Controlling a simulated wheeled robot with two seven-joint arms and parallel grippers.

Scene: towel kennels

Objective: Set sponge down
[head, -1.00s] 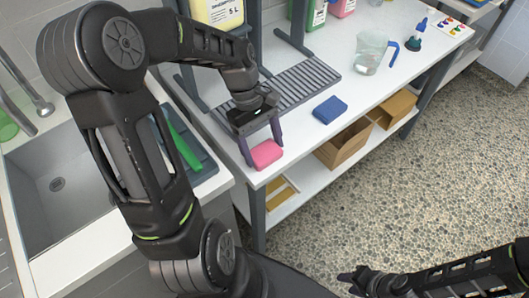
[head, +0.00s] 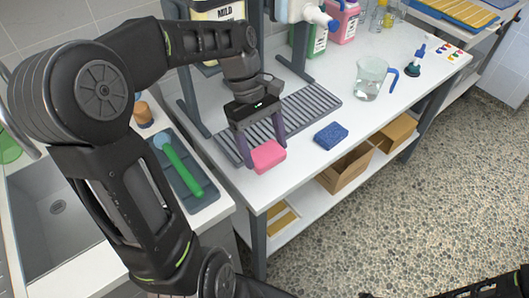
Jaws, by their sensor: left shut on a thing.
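A pink sponge (head: 268,157) is at the near left part of the white table (head: 309,164), close to its front edge. My left gripper (head: 265,150) points down with its fingers on either side of the pink sponge and is shut on it. Whether the sponge touches the tabletop is hard to tell. A blue sponge (head: 331,136) lies on the table to the right, apart from the gripper. My right arm shows only in part at the bottom right edge, and its gripper is out of the frame.
A grey slatted drain rack (head: 311,106) lies behind the sponges. A clear jug (head: 369,79) with a blue handle stands farther right. A green brush (head: 181,166) lies in a grey tray by the sink at left. Cardboard boxes (head: 345,170) sit on the lower shelf.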

